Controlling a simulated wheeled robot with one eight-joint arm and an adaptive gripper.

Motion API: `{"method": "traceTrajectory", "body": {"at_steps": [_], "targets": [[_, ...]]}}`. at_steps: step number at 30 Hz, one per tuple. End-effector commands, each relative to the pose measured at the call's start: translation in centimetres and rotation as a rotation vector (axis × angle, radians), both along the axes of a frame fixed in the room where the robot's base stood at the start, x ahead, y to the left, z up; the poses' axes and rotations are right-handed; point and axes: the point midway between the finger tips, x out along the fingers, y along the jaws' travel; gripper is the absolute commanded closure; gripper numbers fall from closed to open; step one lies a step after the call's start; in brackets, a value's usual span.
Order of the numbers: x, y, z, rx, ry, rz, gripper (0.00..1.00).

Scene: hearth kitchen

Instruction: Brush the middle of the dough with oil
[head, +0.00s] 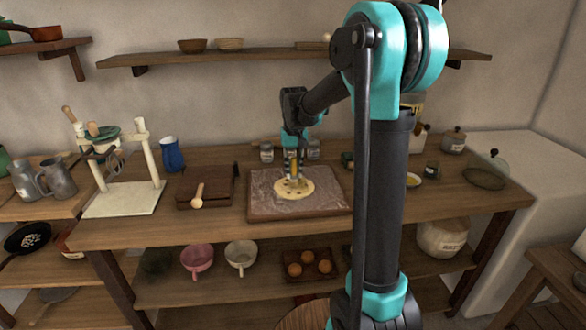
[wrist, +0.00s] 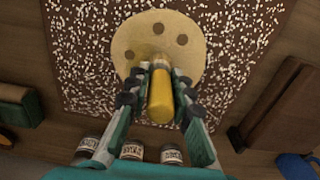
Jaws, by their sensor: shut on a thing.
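The dough (head: 305,190) is a pale round with several dark spots, flat on a floured board (head: 262,207) on the wooden counter. In the wrist view the dough (wrist: 130,42) lies just beyond my fingertips. My gripper (head: 292,168) is above the dough, pointing down. In the wrist view my gripper (wrist: 158,78) is shut on a yellow-handled brush (wrist: 161,100). The brush's far end is over the near part of the dough; whether it touches cannot be told.
Small labelled jars (head: 267,153) stand behind the board. A dark wooden box (head: 222,190) with a wooden spoon (head: 198,196) is to the left, near a blue jug (head: 171,155) and a white press stand (head: 125,198).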

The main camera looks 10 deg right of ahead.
Motion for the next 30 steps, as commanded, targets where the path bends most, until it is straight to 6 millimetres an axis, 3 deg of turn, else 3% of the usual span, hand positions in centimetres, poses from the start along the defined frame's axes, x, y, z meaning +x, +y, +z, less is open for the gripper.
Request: {"method": "traceTrajectory", "body": {"at_steps": [18, 30], "targets": [[-3.9, -0.2, -0.2, 0.0, 0.002, 0.0, 1.0], [-3.0, -0.1, 0.1, 0.0, 0.001, 0.0, 1.0]]}}
